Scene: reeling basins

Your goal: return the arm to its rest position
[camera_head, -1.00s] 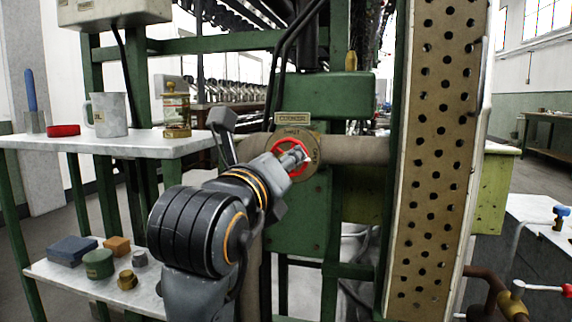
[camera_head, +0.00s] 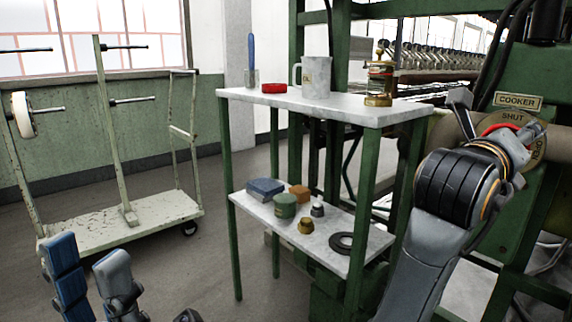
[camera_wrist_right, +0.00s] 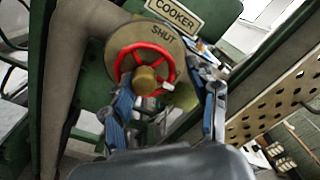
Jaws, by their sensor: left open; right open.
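My left gripper (camera_head: 88,252) is open and empty, low at the left of the head view, over the floor. My right arm comes up at the right of the head view, with its gripper (camera_head: 537,133) at the red valve wheel (camera_head: 500,128), which it partly hides. In the right wrist view the right gripper (camera_wrist_right: 168,98) is open, its blue and grey fingers apart before the red wheel (camera_wrist_right: 170,68). I cannot tell whether they touch it. The round brass plate (camera_wrist_right: 122,42) reads SHUT, under a COOKER sign (camera_wrist_right: 174,14).
A two-level stand with a marble top (camera_head: 340,107) stands left of my right arm, holding a mug (camera_head: 316,77), a red ring (camera_head: 274,88) and a brass lantern-like piece (camera_head: 379,85). Its lower shelf (camera_head: 330,240) holds small items. A cart (camera_head: 130,222) stands left; floor between is clear.

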